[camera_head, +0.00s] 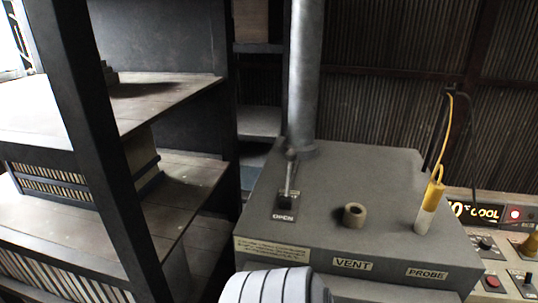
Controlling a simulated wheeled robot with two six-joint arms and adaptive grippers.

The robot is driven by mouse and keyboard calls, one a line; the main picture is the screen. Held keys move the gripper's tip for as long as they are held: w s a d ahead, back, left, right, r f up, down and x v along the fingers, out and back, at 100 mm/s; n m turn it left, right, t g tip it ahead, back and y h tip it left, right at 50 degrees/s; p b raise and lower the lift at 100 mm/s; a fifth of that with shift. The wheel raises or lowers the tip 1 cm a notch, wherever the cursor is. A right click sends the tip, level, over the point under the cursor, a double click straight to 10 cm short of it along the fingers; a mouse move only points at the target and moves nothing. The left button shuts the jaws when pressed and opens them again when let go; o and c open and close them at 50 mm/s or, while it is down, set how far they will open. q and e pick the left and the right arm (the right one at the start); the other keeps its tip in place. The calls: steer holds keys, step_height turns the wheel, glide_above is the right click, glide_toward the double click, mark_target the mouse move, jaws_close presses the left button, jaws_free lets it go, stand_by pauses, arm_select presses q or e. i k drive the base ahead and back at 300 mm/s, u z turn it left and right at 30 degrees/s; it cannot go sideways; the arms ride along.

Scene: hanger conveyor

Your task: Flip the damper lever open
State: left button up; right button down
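The damper lever (288,178) is a thin metal rod with a round grey knob on top. It rises from a small dark base on the top of the grey box (386,180), near the box's left side. The rod stands roughly upright in the picture, its knob just in front of the pipe's foot. A dark plate marked "OPEN" (284,216) lies at the near side of the lever's base.
A grey metal pipe (304,80) rises behind the lever. A tan ring (354,214) and a yellow-and-white probe (430,205) with a cable stand on the box to the right. Wooden shelves (150,200) with a dark post fill the left. A control panel (500,262) is at right.

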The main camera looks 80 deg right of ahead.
mark_target(286, 202)
steer(key=z, duration=0.05)
steer(key=k, duration=1.65)
steer(key=z, duration=0.85)
steer(key=i, duration=0.5)
steer(key=z, duration=0.25)
